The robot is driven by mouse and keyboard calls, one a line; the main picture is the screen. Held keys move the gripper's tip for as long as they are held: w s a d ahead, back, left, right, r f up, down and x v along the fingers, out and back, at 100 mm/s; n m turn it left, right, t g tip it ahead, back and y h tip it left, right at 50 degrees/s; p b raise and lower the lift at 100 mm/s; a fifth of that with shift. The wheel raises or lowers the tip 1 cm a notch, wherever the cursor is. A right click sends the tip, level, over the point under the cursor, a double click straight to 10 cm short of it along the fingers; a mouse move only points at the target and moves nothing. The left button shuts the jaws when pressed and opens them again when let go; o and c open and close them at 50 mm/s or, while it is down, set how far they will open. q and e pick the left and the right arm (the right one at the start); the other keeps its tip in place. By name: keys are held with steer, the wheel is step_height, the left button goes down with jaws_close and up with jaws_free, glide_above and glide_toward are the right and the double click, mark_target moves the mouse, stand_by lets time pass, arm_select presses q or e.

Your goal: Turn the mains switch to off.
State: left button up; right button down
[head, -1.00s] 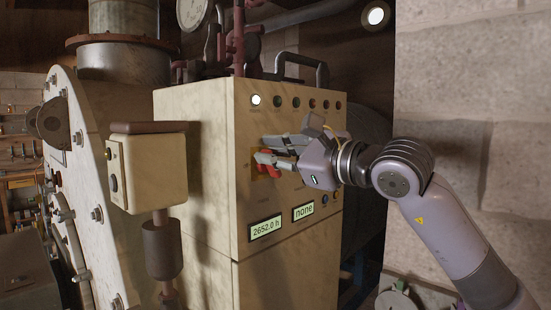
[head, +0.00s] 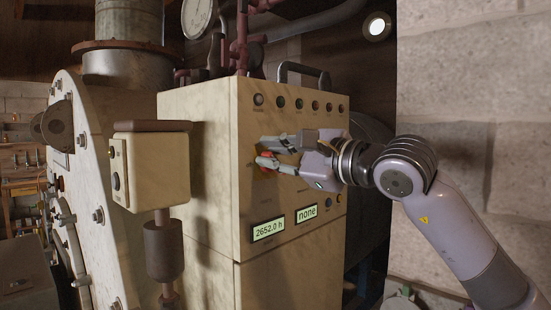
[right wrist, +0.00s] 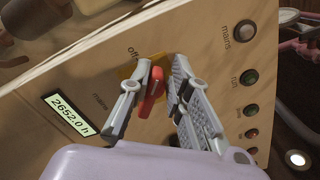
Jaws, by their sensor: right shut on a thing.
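The mains switch is a red handle (right wrist: 151,86) on a yellow plate (right wrist: 127,70) on the front of the cream cabinet (head: 199,185). The words "off" and "mains" are printed beside it in the right wrist view. In the head view only a bit of the red handle (head: 265,158) shows between the fingers. My right gripper (head: 268,152) is shut on the handle, with one finger on each side in the right wrist view (right wrist: 152,80). The mains lamp (right wrist: 244,31) is dark; it also shows in the head view (head: 258,100). My left gripper is not in view.
A row of small lamps (head: 298,103) runs above the switch. Displays reading "2652.0 h" (head: 267,229) and "none" (head: 307,213) sit below it. A small cream box (head: 150,170) on a post stands left of the cabinet. A pale block wall (head: 465,90) is at the right.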

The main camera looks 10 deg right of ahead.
steer(key=shift+s+a+f+n+b, duration=0.1)
steer(key=shift+a+f+n+b, duration=0.2)
steer(key=shift+f+n, duration=0.2)
steer(key=shift+a+f+n+b, duration=0.15)
steer(key=shift+f+n+b, duration=0.15)
steer(key=shift+f+n, duration=0.15)
steer(key=shift+n, duration=0.25)
steer(key=shift+s+d, duration=0.1)
steer(key=shift+s, duration=0.1)
steer(key=shift+n+b, duration=0.4)
steer(key=shift+n, duration=0.1)
steer(key=n, duration=0.1)
steer(key=n+b, duration=0.1)
steer(key=shift+f+n, duration=0.3)
steer(key=shift+n, duration=0.1)
steer(key=shift+n+b, duration=0.35)
steer(key=shift+n, duration=0.35)
